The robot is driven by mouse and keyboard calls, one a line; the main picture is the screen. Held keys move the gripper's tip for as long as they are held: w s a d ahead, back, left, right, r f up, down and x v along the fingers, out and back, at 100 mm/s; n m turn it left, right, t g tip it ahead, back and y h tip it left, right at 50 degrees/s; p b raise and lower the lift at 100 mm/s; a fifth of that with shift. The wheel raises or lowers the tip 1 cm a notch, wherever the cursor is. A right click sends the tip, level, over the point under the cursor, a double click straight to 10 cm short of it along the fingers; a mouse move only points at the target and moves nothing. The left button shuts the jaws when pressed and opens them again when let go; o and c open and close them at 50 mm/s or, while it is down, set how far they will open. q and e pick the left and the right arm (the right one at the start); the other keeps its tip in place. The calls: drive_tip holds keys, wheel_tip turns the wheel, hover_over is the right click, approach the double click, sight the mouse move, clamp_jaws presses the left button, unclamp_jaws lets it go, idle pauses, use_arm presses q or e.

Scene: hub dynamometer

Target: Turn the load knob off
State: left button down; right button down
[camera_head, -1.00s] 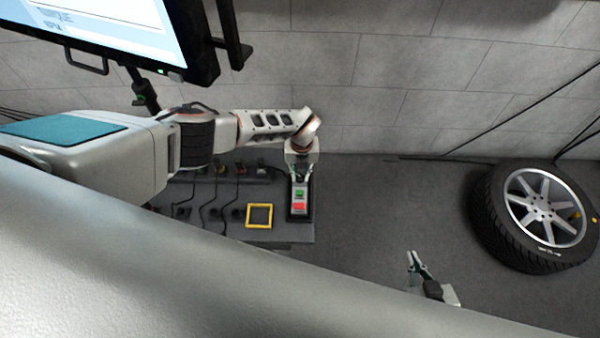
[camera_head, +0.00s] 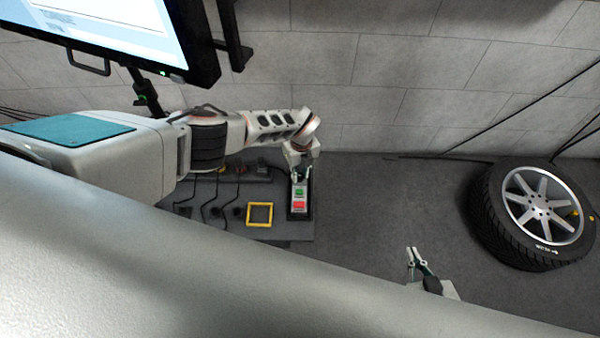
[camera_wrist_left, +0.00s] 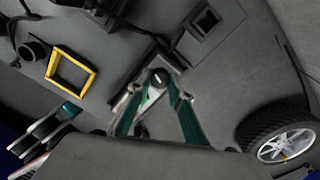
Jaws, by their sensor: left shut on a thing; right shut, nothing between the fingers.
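The load knob (camera_wrist_left: 161,78) shows in the left wrist view as a small dark round knob with a short white mark. My left gripper (camera_wrist_left: 158,86) is shut on it, a finger on either side. In the head view my left gripper (camera_head: 301,174) is at the upper end of a dark control box (camera_head: 291,208) with a green button (camera_head: 299,191) and a red button (camera_head: 298,205); the knob is hidden there. My right gripper (camera_head: 413,252) is shut and empty, well to the lower right of the box.
A yellow square frame (camera_head: 249,215) and several dark cables lie left of the box. A wheel with a tyre (camera_head: 487,222) is at the far right. A monitor (camera_head: 205,45) is at the upper left. Grey floor between the box and the wheel is clear.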

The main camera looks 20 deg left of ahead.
use_arm(q)
drive_tip(key=shift+s+f, duration=0.1)
drive_tip(key=c, duration=1.8)
unclamp_jaws()
